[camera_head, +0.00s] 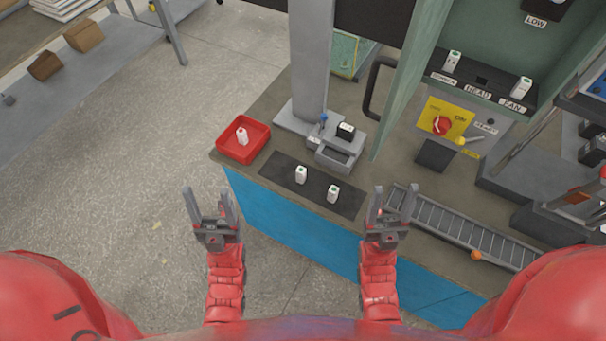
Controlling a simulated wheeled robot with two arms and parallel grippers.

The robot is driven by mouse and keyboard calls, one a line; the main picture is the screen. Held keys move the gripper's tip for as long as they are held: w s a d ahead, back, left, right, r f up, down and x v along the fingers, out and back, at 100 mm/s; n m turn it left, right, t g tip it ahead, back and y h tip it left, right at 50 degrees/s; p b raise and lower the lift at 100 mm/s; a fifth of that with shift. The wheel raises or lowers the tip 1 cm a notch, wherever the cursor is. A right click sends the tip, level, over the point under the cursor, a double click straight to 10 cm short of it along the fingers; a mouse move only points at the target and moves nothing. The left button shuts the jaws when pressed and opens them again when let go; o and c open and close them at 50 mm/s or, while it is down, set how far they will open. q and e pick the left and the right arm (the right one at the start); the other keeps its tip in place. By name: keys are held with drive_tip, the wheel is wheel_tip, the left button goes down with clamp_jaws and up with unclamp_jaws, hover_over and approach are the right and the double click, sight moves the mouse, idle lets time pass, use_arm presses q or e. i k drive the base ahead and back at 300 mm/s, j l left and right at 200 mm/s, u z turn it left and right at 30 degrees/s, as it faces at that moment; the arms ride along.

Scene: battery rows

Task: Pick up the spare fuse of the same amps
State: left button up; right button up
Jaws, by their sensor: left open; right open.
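Two white fuses with green tops stand upright on a black mat (279,174), a left one (301,175) and a right one (333,194). Another white fuse (242,136) is in the red tray (262,131). Two more fuses sit in the green cabinet panel, one (452,61) near a blurred label and one (521,88) above the "FAN" label. Amp markings are too small to read. My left gripper (207,205) is open and empty, left of the bench. My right gripper (391,204) is open and empty, right of the mat near the bench front.
A grey tester (338,155) with a black block stands behind the mat. A yellow panel with a red switch (442,124) is at the right. A roller track (465,232) and an orange ball (476,255) lie right of my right gripper. The open green door (410,80) stands upright.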

sight(300, 173)
drive_tip(key=i+j+z, duration=0.1)
drive_tip(key=j+z, duration=0.4)
drive_tip(key=j, duration=0.25)
drive_tip(key=j+z, duration=0.5)
drive_tip(key=j, duration=0.25)
drive_tip(key=k, duration=0.05)
